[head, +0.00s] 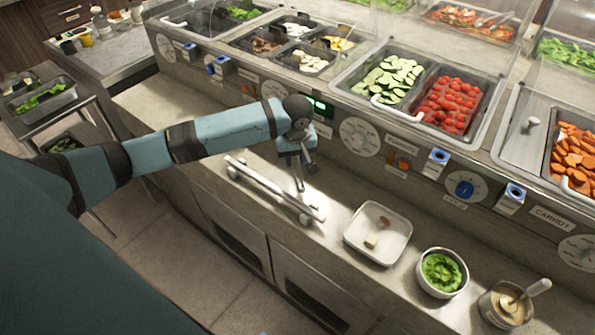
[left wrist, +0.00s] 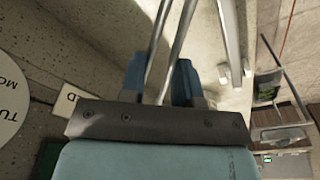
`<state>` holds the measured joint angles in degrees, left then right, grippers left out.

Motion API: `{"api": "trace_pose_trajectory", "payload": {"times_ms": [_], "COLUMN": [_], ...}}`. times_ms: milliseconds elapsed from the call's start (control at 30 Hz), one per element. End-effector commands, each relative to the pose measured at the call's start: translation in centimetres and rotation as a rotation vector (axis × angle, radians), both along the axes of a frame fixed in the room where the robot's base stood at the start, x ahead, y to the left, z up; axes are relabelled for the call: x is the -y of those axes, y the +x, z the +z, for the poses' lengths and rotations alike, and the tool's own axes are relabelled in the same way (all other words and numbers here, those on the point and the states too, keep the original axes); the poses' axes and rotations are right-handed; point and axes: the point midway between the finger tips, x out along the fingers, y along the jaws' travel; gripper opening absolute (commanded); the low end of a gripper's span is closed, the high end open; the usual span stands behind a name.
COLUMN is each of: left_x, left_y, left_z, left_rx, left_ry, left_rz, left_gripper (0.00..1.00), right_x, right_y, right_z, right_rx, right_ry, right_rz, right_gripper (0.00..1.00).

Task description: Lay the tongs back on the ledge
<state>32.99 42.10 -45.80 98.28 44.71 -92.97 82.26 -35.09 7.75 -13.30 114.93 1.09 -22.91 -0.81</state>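My left gripper (head: 300,163) points down over the ledge (head: 335,222), in front of the control panel. In the left wrist view, its blue fingers (left wrist: 162,82) are on either side of the metal tongs (left wrist: 178,45), whose two long arms run up out of the picture. In the head view, the tongs (head: 298,182) show as a thin metal strip hanging below the fingers, close to the metal bar. I cannot tell whether their lower end touches anything. My right gripper is in neither view.
A metal bar (head: 262,183) on short posts runs along the ledge's front edge. On the ledge to the right stand a white tray (head: 359,244) with small scraps, a bowl of greens (head: 441,272) and a sauce jar (head: 505,305). The ledge's left part is clear.

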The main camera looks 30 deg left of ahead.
Motion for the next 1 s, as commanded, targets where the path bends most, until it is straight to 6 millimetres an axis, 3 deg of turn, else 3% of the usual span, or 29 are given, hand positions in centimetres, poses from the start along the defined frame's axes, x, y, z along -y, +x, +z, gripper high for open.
{"api": "trace_pose_trajectory", "payload": {"times_ms": [33, 133, 367, 600, 967, 1000], "left_x": [0.1, 0.0, 0.0, 0.1, 0.1, 0.1], "left_y": [1.0, 0.7, 0.7, 0.7, 1.0, 1.0], "left_z": [0.1, -1.8, -3.4, -6.6, -7.1, -7.2], "left_rx": [0.002, -0.004, -0.001, -0.001, 0.000, 0.000], "left_ry": [0.000, 0.001, 0.001, 0.001, 0.000, 0.000], "left_rz": [0.002, 0.000, 0.001, 0.000, 0.000, 0.000], "left_gripper": [0.26, 0.26, 0.26, 0.26, 0.26, 0.36], "right_x": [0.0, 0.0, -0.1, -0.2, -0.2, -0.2], "right_y": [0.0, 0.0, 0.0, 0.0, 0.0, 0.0], "right_z": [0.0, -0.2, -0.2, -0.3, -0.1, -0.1], "right_rx": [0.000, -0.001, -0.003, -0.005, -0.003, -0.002], "right_ry": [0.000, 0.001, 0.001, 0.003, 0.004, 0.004], "right_rz": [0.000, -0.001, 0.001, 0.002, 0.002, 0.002], "right_gripper": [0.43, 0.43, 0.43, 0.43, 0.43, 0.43]}}
